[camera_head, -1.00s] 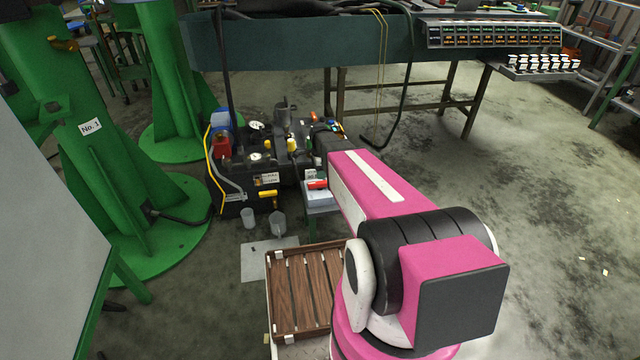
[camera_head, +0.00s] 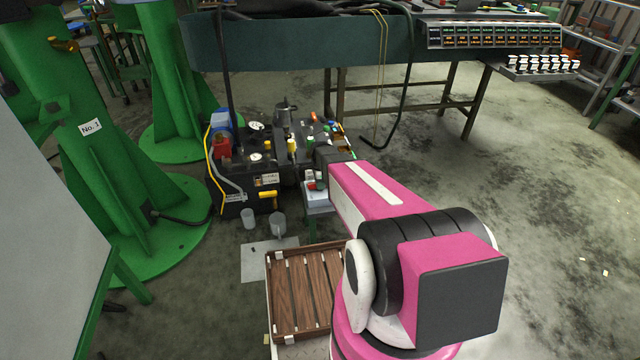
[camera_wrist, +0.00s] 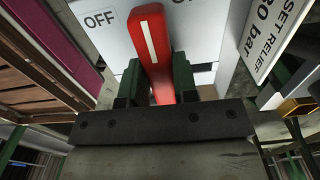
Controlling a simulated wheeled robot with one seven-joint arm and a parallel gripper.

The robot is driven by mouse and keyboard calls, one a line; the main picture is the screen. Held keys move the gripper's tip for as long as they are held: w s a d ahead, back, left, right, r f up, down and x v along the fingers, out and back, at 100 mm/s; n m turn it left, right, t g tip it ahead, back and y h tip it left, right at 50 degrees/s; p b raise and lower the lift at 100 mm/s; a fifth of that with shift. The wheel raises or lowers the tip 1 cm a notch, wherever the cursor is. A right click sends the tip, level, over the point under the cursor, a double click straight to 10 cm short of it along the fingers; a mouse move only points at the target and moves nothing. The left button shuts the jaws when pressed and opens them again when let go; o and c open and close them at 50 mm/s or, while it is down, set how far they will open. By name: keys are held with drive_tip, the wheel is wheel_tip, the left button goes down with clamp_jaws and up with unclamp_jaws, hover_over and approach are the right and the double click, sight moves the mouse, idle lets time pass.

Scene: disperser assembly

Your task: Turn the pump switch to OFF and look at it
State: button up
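The pump switch (camera_wrist: 150,45) is a red handle with a white line, seen close up in the wrist view. Its end points up and slightly left, just right of the OFF label (camera_wrist: 100,19) on the white plate. Another label at the right is mostly hidden. My gripper (camera_wrist: 157,78) has its two dark green fingers on either side of the handle, with no clear gap, so it looks shut on it. In the head view the red switch (camera_head: 312,186) shows small on its white box (camera_head: 316,199), partly covered by my gripper.
A white sign about set relief (camera_wrist: 277,40) stands close right of the fingers, with a brass part (camera_wrist: 298,107) below. The black pump unit (camera_head: 245,190) is left of the switch box. Two clear cups (camera_head: 278,222) and a wooden slatted crate (camera_head: 300,290) are in front.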

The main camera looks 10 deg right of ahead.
drive_tip(key=shift+n, duration=0.3)
drive_tip(key=n, duration=0.3)
drive_tip(key=shift+n, duration=0.4)
drive_tip(key=n, duration=0.4)
drive_tip(key=shift+n, duration=0.3)
drive_tip(key=n, duration=0.4)
drive_tip(key=shift+n, duration=2.5)
drive_tip(key=o, duration=0.9)
wheel_tip(320, 180, up, 11)
drive_tip(key=shift+f, duration=0.1)
